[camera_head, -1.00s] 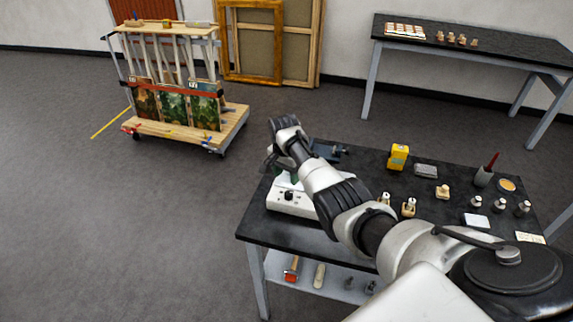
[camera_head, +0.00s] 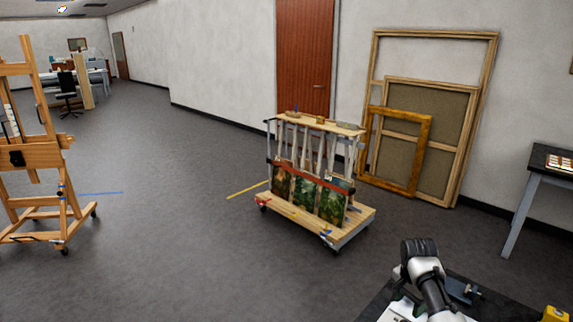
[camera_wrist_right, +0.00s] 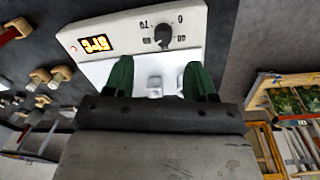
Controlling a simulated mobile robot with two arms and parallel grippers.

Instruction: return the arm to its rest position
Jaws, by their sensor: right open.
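My right arm comes up from the bottom edge of the head view, its rounded grey and black wrist at lower right. My right gripper (camera_wrist_right: 158,80) shows best in the right wrist view, where its two green-tipped fingers are apart with nothing held between them. A white device (camera_wrist_right: 190,35) with a black dial and a lit orange display lies just beyond the fingers; I cannot tell whether they touch it. In the head view, only part of the white device (camera_head: 397,313) shows beside the arm. My left gripper is not in view.
The black worktable (camera_head: 376,306) is mostly cut off at lower right. A wheeled cart (camera_head: 345,233) with paintings stands beyond it. Wooden frames (camera_head: 418,190) lean on the wall. An easel (camera_head: 30,155) stands at far left. The grey floor between easel and cart is open.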

